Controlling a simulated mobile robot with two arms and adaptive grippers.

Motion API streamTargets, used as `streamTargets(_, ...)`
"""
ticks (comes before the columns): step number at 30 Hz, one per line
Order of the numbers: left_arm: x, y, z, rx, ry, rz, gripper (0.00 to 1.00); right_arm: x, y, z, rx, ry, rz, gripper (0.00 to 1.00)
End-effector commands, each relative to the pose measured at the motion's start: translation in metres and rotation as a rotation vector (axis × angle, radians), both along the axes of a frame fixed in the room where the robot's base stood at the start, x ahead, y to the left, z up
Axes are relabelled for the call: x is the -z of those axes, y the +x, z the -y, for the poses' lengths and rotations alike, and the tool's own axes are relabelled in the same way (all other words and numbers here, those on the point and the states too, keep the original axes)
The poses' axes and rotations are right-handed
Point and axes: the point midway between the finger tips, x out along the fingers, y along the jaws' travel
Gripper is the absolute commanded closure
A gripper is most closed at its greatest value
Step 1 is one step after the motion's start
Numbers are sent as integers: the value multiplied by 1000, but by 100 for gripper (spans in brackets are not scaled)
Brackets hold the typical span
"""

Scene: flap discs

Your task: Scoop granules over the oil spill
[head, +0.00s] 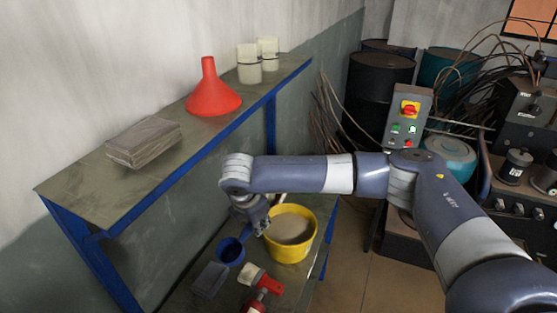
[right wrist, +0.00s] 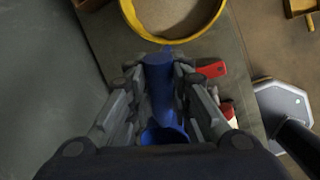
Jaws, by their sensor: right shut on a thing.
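My right gripper (head: 261,228) reaches down over the lower shelf and is shut on the handle of a blue scoop (head: 230,251). In the right wrist view the blue handle (right wrist: 160,72) lies between the fingers, and the scoop's cup is partly hidden at the bottom. A yellow bucket (head: 271,252) stands on the lower shelf, right beside the gripper. Pale grey-beige granules (head: 290,228) fill much of it. The bucket's rim (right wrist: 165,40) also shows in the right wrist view. I cannot make out the oil spill. My left gripper is not in view.
A grey block (head: 210,280) and red-and-white items (head: 258,280) lie near the scoop. The upper shelf (head: 85,195) holds a red funnel (head: 212,97), a grey stack (head: 144,142) and pale cups (head: 249,65). Drums and machines with cables fill the back right. Bare floor (head: 350,275) shows right of the shelf.

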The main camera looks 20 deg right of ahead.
Motion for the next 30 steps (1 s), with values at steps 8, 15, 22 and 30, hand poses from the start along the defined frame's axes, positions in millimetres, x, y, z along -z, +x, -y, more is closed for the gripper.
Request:
streamTargets(8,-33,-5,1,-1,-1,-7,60,-19,50,33,-433,-60,35,100)
streamTargets(15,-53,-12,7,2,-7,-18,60,-29,85,65,-756,-94,78,100)
streamTargets(22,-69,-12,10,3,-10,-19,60,-38,110,95,-1000,-114,123,100)
streamTargets(30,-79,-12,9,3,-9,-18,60,-44,127,118,-1175,-126,161,100)
